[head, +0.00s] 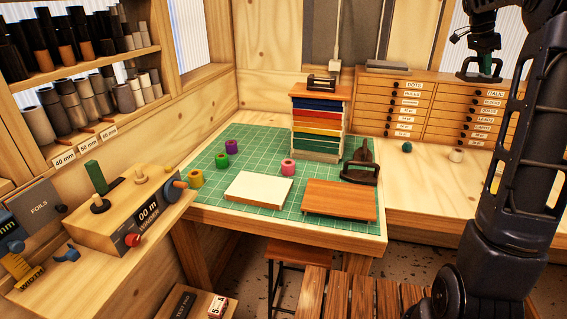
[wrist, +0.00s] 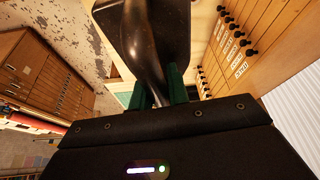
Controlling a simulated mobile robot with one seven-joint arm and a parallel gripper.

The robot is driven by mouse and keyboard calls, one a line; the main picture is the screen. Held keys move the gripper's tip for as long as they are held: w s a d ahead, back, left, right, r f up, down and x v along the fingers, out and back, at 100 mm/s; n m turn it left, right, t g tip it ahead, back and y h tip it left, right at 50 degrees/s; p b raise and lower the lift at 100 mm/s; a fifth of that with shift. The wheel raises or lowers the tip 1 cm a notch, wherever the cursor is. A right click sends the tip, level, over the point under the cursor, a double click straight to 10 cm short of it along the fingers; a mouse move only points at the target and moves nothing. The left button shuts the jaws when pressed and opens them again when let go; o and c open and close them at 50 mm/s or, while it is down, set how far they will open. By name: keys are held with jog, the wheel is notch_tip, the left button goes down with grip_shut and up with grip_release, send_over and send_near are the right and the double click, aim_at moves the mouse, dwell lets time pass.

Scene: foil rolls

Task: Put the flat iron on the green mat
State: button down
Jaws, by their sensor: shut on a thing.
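My gripper (head: 488,64) is at the upper right of the head view, raised in front of the drawer cabinets. Its green fingertips (wrist: 160,93) are shut on the dark handle of the flat iron (wrist: 175,25), whose broad dark plate fills the top of the wrist view. In the head view the iron (head: 480,76) hangs below the fingers, clear of the bench and right of the mat. The green mat (head: 262,145) is gridded and lies on the middle bench.
On the mat are a white block (head: 258,188), a wooden board (head: 340,200), a dark upright tool (head: 361,165), several coloured rolls and a stack of coloured trays (head: 318,125). Small teal (head: 406,147) and white (head: 456,155) balls lie on the right bench. Bare mat shows between these things.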

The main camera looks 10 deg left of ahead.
jog(key=w+a+r+n, duration=0.1)
jog(key=w+a, duration=0.5)
jog(key=a, duration=0.3)
jog(key=w+a+r+n, duration=0.1)
jog(key=w+a+r, duration=0.1)
jog(key=w+a, duration=0.5)
jog(key=w+a+n+t, duration=0.1)
jog(key=a+n, duration=0.1)
jog(key=a, duration=2.1)
jog(key=s+a+f+n+y, duration=0.1)
jog(key=s+a, duration=0.4)
jog(key=a, duration=0.8)
jog(key=s+a+f+n+t, duration=0.15)
jog(key=s+a, duration=0.35)
jog(key=a, duration=0.8)
jog(key=s+a+f+n+y, duration=0.1)
jog(key=s+a, duration=0.4)
jog(key=a, duration=0.8)
jog(key=f, duration=3.8)
jog(key=shift+w+f, duration=0.1)
jog(key=shift+w, duration=0.2)
jog(key=shift+f, duration=0.15)
